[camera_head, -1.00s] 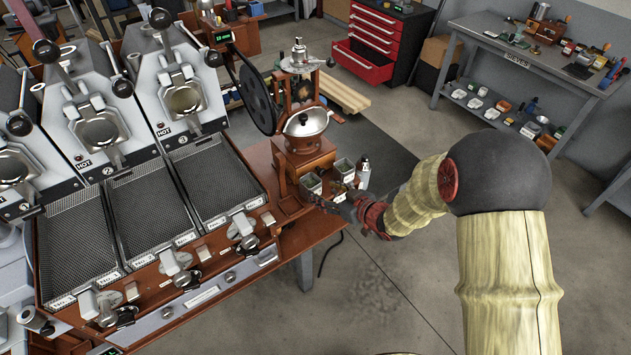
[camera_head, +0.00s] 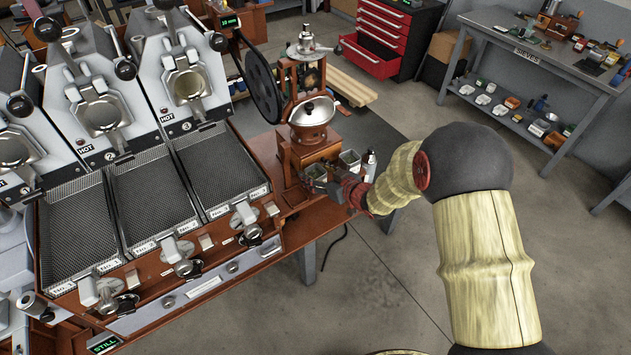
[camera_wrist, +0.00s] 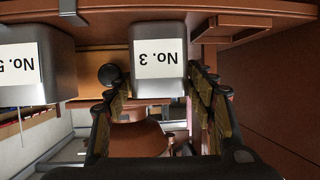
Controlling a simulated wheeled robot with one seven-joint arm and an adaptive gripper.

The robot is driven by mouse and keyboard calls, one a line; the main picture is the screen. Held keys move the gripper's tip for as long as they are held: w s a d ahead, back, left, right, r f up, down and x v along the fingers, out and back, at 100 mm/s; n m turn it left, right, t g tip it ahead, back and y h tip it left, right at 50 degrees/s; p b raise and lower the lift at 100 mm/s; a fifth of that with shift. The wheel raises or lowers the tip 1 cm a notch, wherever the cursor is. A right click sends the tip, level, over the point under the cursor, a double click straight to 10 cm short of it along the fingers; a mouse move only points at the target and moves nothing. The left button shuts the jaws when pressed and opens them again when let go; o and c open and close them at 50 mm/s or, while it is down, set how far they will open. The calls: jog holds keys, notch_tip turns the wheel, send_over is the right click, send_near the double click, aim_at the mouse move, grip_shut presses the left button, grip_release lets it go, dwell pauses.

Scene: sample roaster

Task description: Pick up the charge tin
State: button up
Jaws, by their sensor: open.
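A grey metal tin labelled No. 3 (camera_wrist: 158,60) shows upside down in the wrist view, between my gripper's two fingers (camera_wrist: 158,84). I cannot tell whether either finger touches it. A second grey tin, labelled No. 5 (camera_wrist: 36,75), stands to its left in that view. No label reading charge tin is visible.
The grinder with its steel hopper (camera_head: 312,110) stands just behind the tins. The roaster's mesh cooling trays (camera_head: 221,174) lie to the left. Open floor (camera_head: 385,270) is in front and right of the bench.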

jog(key=shift+c, duration=1.1)
jog(key=c, duration=0.7)
jog(key=shift+r, duration=0.1)
jog(key=shift+c, duration=0.7)
